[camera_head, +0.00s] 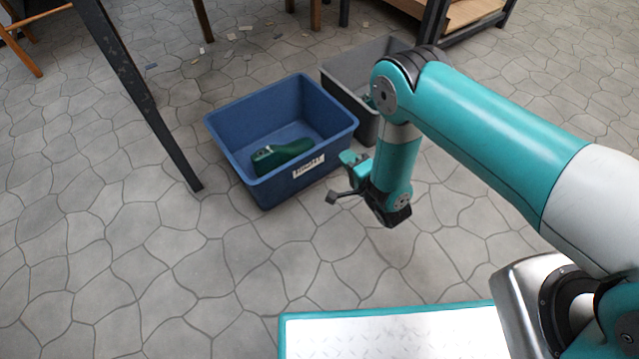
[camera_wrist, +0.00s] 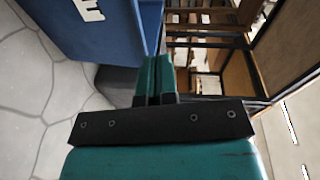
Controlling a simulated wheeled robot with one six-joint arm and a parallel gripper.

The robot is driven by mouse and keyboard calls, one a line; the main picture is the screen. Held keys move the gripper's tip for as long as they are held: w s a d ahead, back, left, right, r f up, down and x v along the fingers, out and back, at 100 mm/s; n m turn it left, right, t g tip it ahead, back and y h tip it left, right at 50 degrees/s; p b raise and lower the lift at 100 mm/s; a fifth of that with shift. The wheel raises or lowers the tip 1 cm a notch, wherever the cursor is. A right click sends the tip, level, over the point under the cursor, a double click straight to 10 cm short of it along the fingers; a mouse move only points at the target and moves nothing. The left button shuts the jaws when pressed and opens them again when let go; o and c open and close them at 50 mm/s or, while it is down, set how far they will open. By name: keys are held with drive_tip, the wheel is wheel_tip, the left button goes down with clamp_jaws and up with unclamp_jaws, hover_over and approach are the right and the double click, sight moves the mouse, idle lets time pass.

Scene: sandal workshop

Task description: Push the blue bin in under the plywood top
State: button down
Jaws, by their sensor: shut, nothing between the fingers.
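The blue bin (camera_head: 250,112) stands on the stone floor, open at the top, with a white label on its near side. A dark green shoe-last-like piece lies in it. My gripper (camera_head: 349,158) is shut and empty, low beside the bin's near right corner; I cannot tell if it touches. In the wrist view the shut fingers (camera_wrist: 154,75) point past the blue bin (camera_wrist: 110,38), which fills the upper left. The plywood top is not clearly in view; a black leg (camera_head: 150,105) slants down left of the bin.
A grey bin (camera_head: 336,92) stands close behind the blue bin to the right, partly hidden by my arm. A pale wooden shelf (camera_head: 472,12) on a black frame is at the back right. Small scraps lie on the floor behind. The floor in front is clear.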

drive_tip(key=s+f+y+b, duration=0.25)
drive_tip(key=s+f, duration=0.35)
drive_tip(key=f, duration=0.3)
drive_tip(key=b, duration=0.8)
approach(313, 159)
drive_tip(key=x, duration=0.6)
drive_tip(key=shift+w+f, duration=0.1)
drive_tip(key=shift+f, duration=0.2)
drive_tip(key=shift+w+a+r+b, duration=0.25)
drive_tip(key=shift+w+a+b, duration=0.15)
drive_tip(key=shift+w+b, duration=0.25)
